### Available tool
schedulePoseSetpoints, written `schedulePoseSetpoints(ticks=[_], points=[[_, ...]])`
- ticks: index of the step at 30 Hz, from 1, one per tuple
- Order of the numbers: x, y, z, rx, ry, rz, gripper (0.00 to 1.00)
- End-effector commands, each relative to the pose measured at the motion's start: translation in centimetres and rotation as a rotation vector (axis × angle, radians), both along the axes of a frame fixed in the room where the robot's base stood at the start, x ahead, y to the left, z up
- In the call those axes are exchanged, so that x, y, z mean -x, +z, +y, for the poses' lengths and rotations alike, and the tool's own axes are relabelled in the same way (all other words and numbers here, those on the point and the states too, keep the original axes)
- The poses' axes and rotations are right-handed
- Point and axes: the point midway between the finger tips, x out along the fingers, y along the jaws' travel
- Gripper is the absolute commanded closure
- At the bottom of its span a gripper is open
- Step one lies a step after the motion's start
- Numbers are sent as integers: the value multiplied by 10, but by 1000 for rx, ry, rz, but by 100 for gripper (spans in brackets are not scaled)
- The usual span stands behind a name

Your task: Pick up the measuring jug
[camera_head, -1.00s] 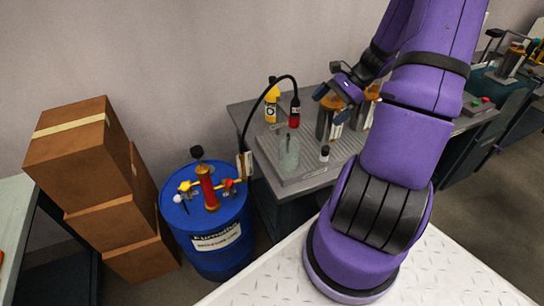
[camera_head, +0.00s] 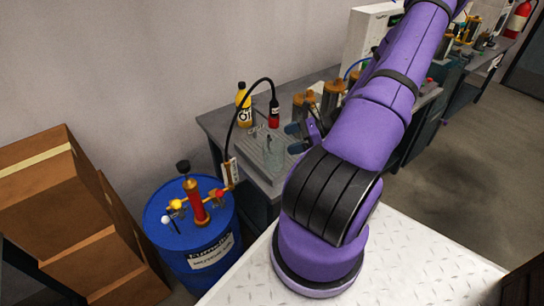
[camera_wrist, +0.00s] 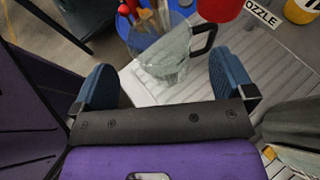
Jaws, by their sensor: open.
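The measuring jug (camera_wrist: 166,58) is clear glass with a dark handle. In the wrist view it stands ahead of and between the two blue fingers of my gripper (camera_wrist: 163,78), its handle toward the right finger. My gripper is open with nothing clamped; I cannot tell whether a finger touches the jug. In the head view the jug (camera_head: 273,152) stands on the ribbed tray near the bench's left end, and my gripper (camera_head: 301,134) is close on its right, partly hidden by my arm.
A yellow oil bottle (camera_head: 243,105) and a red nozzle (camera_head: 274,115) with a black hose are behind the jug. Several brown-topped tubes (camera_head: 331,97) stand to the right. A blue drum (camera_head: 196,240) with a red pump is at the bench's left, with cardboard boxes (camera_head: 60,205) beyond.

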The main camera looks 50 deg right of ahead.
Motion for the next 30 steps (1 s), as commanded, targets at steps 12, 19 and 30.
schedulePoseSetpoints(ticks=[12,19,30], points=[[-26,-16,26,-4,2,-1,0],[-42,-26,41,-1,2,1,0],[-44,-26,42,2,1,1,23]])
